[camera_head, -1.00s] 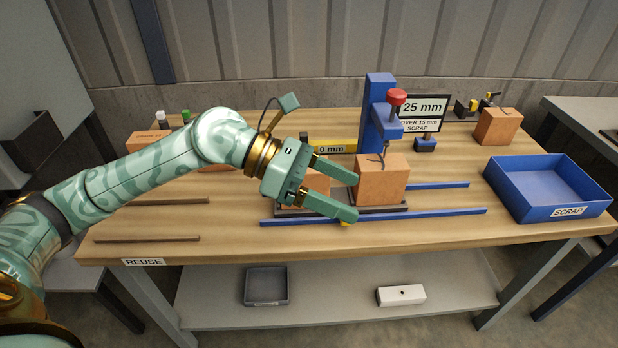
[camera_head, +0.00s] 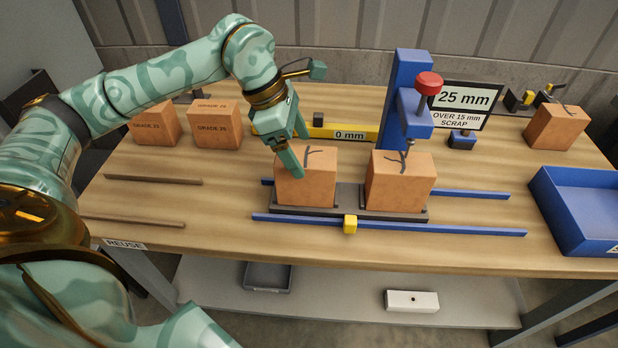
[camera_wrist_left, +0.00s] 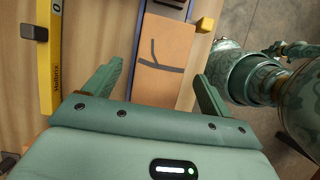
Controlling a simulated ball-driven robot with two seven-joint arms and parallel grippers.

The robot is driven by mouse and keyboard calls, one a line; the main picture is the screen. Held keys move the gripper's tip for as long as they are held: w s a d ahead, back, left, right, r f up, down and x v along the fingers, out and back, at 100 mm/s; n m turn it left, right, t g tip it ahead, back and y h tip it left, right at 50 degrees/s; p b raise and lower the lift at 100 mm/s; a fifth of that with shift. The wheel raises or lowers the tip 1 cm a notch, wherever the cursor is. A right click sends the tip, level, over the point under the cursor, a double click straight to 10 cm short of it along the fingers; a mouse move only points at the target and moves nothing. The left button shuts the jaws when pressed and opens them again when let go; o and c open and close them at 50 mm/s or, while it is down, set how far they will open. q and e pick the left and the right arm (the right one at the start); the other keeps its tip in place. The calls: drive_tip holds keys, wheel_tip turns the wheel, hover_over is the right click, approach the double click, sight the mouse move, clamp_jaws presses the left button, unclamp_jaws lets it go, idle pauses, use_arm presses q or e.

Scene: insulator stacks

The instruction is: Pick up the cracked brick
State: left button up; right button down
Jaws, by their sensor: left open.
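An orange brick with a dark crack on its top (camera_head: 306,184) stands on the left half of a dark sliding plate (camera_head: 347,208). A second cracked brick (camera_head: 399,188) stands on the right half, under the red-knobbed blue gauge (camera_head: 412,100). My left gripper (camera_head: 298,156) is open and points down at the top of the left brick, with one finger near its back left edge. In the left wrist view the cracked brick top (camera_wrist_left: 162,62) lies between the spread fingers (camera_wrist_left: 158,80). Contact cannot be told. My right gripper is not in view.
A 25 mm sign (camera_head: 466,98) stands behind the gauge. A third cracked brick (camera_head: 557,127) is at the back right, above the blue scrap tray (camera_head: 585,222). GRADE bricks (camera_head: 215,127) stand back left. Blue rails (camera_head: 460,229) flank the plate. The front left table has brown strips (camera_head: 150,180).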

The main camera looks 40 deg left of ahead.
sight(307, 160)
use_arm(q)
drive_tip(key=shift+d+f, duration=0.15)
drive_tip(key=shift+f, duration=0.05)
drive_tip(key=shift+w+f, duration=0.1)
drive_tip(key=shift+f, duration=0.2)
drive_tip(key=b+x, duration=0.2)
drive_tip(key=x, duration=0.2)
drive_tip(key=shift+w+d+f, duration=0.2)
drive_tip(key=shift+f, duration=0.1)
drive_tip(key=shift+r, duration=0.15)
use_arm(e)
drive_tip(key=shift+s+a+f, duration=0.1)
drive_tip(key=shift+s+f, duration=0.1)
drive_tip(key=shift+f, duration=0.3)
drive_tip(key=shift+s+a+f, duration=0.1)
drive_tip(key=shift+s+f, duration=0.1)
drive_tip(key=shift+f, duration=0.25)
use_arm(q)
drive_tip(key=c, duration=1.4)
